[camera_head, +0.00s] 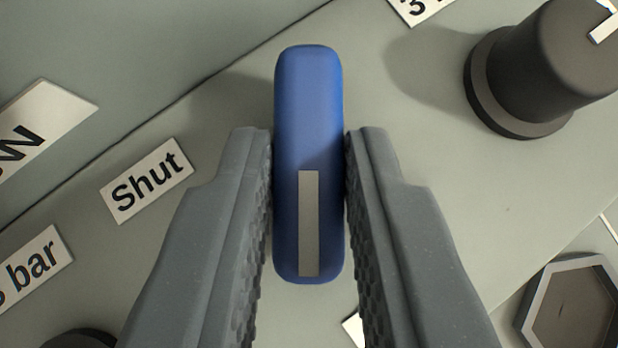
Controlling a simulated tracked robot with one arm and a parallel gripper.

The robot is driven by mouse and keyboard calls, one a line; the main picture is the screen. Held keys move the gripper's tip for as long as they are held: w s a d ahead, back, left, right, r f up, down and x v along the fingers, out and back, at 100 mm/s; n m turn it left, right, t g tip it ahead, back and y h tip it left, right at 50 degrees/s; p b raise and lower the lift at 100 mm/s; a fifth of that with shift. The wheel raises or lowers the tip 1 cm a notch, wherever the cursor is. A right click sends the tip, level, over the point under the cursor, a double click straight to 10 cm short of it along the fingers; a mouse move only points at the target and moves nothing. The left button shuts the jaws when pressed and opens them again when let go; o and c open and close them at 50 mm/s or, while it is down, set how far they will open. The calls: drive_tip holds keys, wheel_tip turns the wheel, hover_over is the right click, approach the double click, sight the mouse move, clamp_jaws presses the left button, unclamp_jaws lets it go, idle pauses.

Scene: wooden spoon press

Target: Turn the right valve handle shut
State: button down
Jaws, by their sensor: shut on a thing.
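A blue valve handle (309,120) with rounded ends stands in the middle of the view, its long side running up and down the picture. A pale grey pointer stripe (309,224) lies along its lower half. My gripper (309,160) has one finger on each side of the handle and is shut on it. A "Shut" label (147,181) is on the grey-green panel to the left of the handle. The stripe points down the picture, not at that label. What lies under the handle is hidden.
A dark knob (545,65) with a white mark stands at the upper right. A hexagonal frame (572,312) is at the lower right. A "bar" label (32,270) and a dark round part (75,340) are at the lower left. The panel (440,170) is bare right of the handle.

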drive_tip(key=m+h+b, duration=0.1)
drive_tip(key=m+b, duration=0.1)
drive_tip(key=shift+w+a+f+h+b, duration=0.1)
drive_tip(key=shift+h+b, duration=0.2)
drive_tip(key=shift+b, duration=0.1)
drive_tip(key=shift+a+m+h, duration=0.15)
drive_tip(key=shift+m+h, duration=0.35)
drive_tip(key=shift+m, duration=0.2)
drive_tip(key=shift+a+m+g+h, duration=0.1)
drive_tip(key=shift+m+g+h, duration=0.3)
drive_tip(key=shift+m, duration=0.1)
drive_tip(key=shift+r+p, duration=0.2)
drive_tip(key=shift+p, duration=0.15)
drive_tip(key=shift+a+m+h+p, duration=0.2)
drive_tip(key=shift+m+h+p, duration=0.3)
drive_tip(key=shift+m+p, duration=0.45)
drive_tip(key=shift+f+g+p, duration=0.15)
drive_tip(key=shift+g+p, duration=0.25)
drive_tip(key=shift+p, duration=0.25)
drive_tip(key=c, duration=1.3)
unclamp_jaws()
